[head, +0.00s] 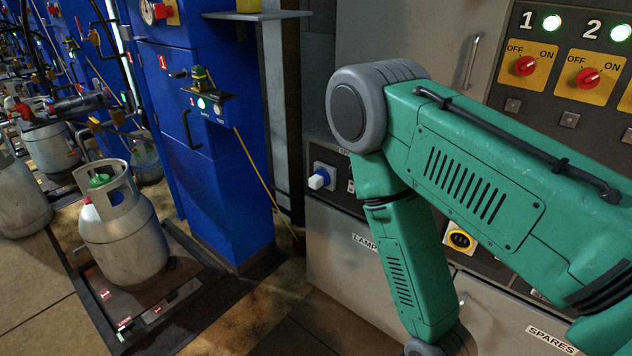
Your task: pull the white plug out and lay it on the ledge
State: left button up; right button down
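A white plug (319,180) with a bluish end sits in a pale square socket plate on the dark front panel, left of my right arm. It looks seated in the socket. A narrow grey ledge (285,15) juts out at the top, with part of a yellow object on it; I cannot tell if this is the task's ledge. My green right arm crosses the right half, bent at its elbow, with its forearm running down past the bottom edge. Its gripper is out of view, and so is my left gripper. My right arm hides part of the panel.
A control panel with red switches (525,66) and green lamps stands at the upper right. A blue cabinet (215,150) and grey gas cylinders (125,240) stand left.

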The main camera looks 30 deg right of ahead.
aim_at(318, 180)
jog(key=i+j+z, duration=0.1)
jog(key=z, duration=0.25)
jog(key=i+j+z, duration=0.1)
jog(key=z, duration=0.3)
jog(key=j+z, duration=0.1)
jog(key=z, duration=0.25)
jog(key=i+j+z, duration=0.1)
jog(key=j, duration=0.35)
jog(key=i+j+z, duration=0.15)
jog(key=j, duration=0.3)
jog(key=i+j+z, duration=0.1)
jog(key=j, duration=0.4)
jog(key=i+j+z, duration=0.15)
jog(key=j, duration=0.3)
jog(key=i+j+z, duration=0.1)
jog(key=j, duration=0.4)
